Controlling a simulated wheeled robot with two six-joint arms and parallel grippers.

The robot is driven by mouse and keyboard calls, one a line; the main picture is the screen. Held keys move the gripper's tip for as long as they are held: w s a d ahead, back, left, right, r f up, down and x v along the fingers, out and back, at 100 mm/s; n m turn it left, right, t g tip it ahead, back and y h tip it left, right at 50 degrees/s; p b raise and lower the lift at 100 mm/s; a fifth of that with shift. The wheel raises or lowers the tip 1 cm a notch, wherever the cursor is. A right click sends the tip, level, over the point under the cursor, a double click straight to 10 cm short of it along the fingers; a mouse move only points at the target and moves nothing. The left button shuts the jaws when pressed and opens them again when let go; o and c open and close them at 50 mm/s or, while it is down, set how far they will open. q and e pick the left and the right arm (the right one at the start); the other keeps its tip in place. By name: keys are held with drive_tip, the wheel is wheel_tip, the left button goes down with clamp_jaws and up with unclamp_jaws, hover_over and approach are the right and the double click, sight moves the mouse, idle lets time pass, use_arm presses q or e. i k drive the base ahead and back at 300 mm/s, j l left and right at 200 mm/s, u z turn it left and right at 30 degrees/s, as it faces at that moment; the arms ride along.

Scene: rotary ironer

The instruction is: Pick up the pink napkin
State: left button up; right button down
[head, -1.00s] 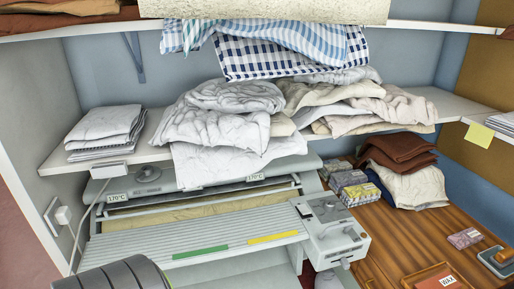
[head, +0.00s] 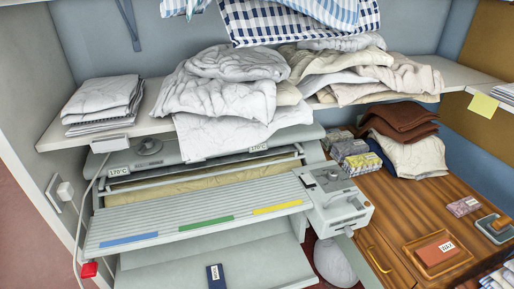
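No pink napkin can be made out in the head view. Heaped white cloths (head: 225,90) lie on the shelf above the ironer, with one hanging over its front edge. Cream cloths (head: 350,75) are piled to their right. Blue-and-white checked cloths (head: 290,22) hang down from above. Brown cloths (head: 402,117) and a cream cloth (head: 415,155) lie folded on the wooden surface at right. Neither of my grippers is in view.
The rotary ironer (head: 195,218) has a ribbed front board with blue, green and yellow strips. Folded white linen (head: 104,98) sits at the shelf's left end. Small boxes (head: 355,155), a brown WAX box (head: 438,253) and a wooden counter (head: 395,210) are at right. A white round object (head: 338,262) is below.

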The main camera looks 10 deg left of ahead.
sight(461, 208)
drive_tip(key=u, duration=0.15)
drive_tip(key=z, duration=1.55)
drive_tip(key=u, duration=2.05)
drive_tip(key=z, duration=1.9)
